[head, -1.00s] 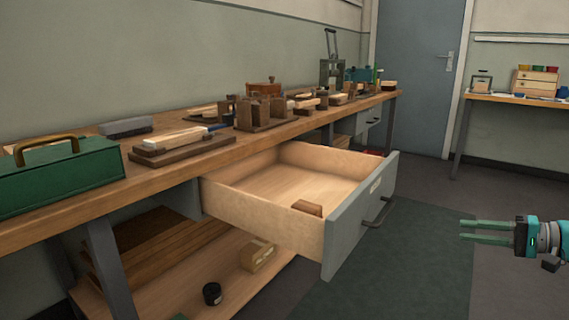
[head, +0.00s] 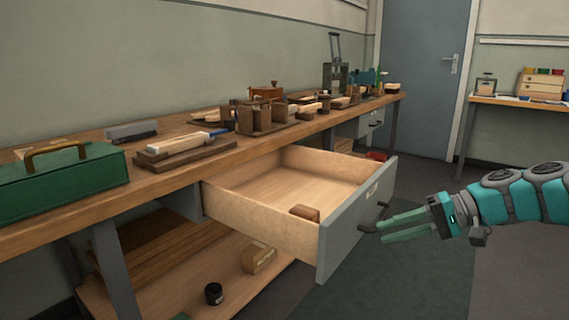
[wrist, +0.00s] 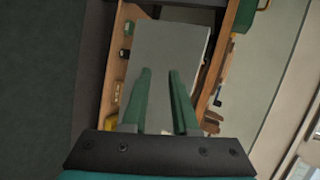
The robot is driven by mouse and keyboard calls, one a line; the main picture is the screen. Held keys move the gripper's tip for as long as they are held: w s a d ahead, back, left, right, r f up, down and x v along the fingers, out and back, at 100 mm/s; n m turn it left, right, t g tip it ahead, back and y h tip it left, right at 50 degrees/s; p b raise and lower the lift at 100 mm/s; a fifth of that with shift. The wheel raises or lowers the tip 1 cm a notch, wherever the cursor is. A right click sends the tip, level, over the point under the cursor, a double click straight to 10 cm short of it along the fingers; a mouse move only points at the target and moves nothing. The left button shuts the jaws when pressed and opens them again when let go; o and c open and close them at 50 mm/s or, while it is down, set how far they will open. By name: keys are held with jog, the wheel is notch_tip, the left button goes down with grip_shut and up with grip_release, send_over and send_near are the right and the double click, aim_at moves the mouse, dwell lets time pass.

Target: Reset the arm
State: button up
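My gripper (head: 382,231) is at the right in the head view, level with the front of the open drawer. Its two green fingers are apart with nothing between them, as the wrist view (wrist: 159,72) also shows. The fingertips look close to the drawer's dark handle (head: 372,224); I cannot tell whether they touch it. The drawer's grey front (head: 345,235) fills the space ahead of the fingers in the wrist view (wrist: 168,48). A small brown block (head: 304,212) lies inside the drawer near its front.
A lower shelf holds a dark jar (head: 213,293) and a wooden block (head: 259,258). The floor right of the drawer is open.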

jog(key=s+a+f+n+g+h+p, duration=0.35)
jog(key=s+a+h, duration=0.25)
jog(key=s+a, duration=0.85)
jog(key=s+d+f+h, duration=0.3)
jog(key=s+d+f, duration=0.1)
jog(key=s, duration=0.4)
jog(key=s+d+f+g+h+p, duration=0.1)
jog(key=s+d+f+h, duration=0.2)
jog(key=s, duration=0.6)
jog(key=shift+d+f+m, duration=0.35)
jog(key=shift+f, duration=0.55)
